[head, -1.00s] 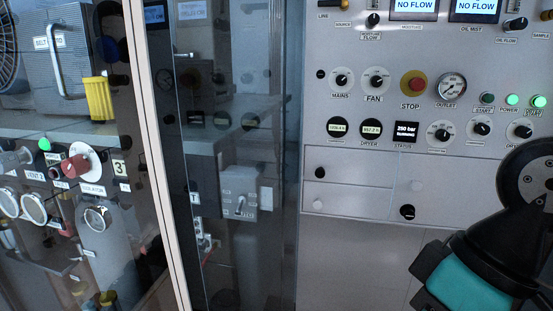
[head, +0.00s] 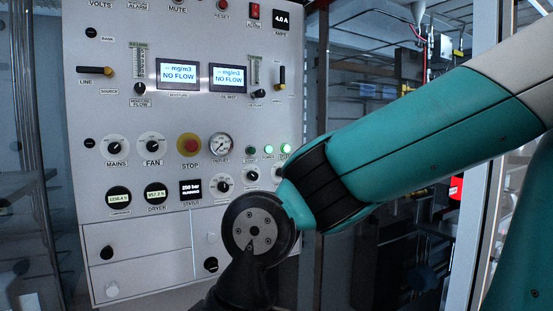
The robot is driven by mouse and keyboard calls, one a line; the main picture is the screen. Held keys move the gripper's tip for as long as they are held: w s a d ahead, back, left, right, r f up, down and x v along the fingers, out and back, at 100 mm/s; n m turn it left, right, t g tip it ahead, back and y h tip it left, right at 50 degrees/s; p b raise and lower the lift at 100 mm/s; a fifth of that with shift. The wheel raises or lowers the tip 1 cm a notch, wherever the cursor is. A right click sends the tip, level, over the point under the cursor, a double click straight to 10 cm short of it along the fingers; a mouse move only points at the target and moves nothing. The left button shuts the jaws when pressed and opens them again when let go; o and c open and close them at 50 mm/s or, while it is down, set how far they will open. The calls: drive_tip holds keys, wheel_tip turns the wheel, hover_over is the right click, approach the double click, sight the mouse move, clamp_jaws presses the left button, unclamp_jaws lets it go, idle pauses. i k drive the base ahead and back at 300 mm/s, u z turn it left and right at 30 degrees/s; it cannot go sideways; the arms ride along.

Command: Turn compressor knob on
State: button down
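The light grey fill panel (head: 150,235) fills the left and middle of the head view. Its lower right control row shows a round white dial with a dark knob (head: 223,183) and a small dark knob (head: 252,175) right of it. Their labels are too small to read, so I cannot tell which is the compressor knob. My teal and black arm reaches in from the right, and its dark wrist joint hides the panel's right end of that row and below. My gripper is not in view.
MAINS (head: 114,147) and FAN (head: 152,146) knobs, a red STOP button (head: 190,145) and an outlet gauge (head: 220,144) sit above. Green lamps (head: 286,148) glow near my arm. Two NO FLOW screens (head: 178,75) are higher up. Dark shelving stands behind at right.

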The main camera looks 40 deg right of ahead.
sight(251, 175)
drive_tip(key=z, duration=2.85)
drive_tip(key=k, duration=0.75)
drive_tip(key=u, duration=1.3)
drive_tip(key=i, duration=0.5)
drive_tip(key=z, duration=0.05)
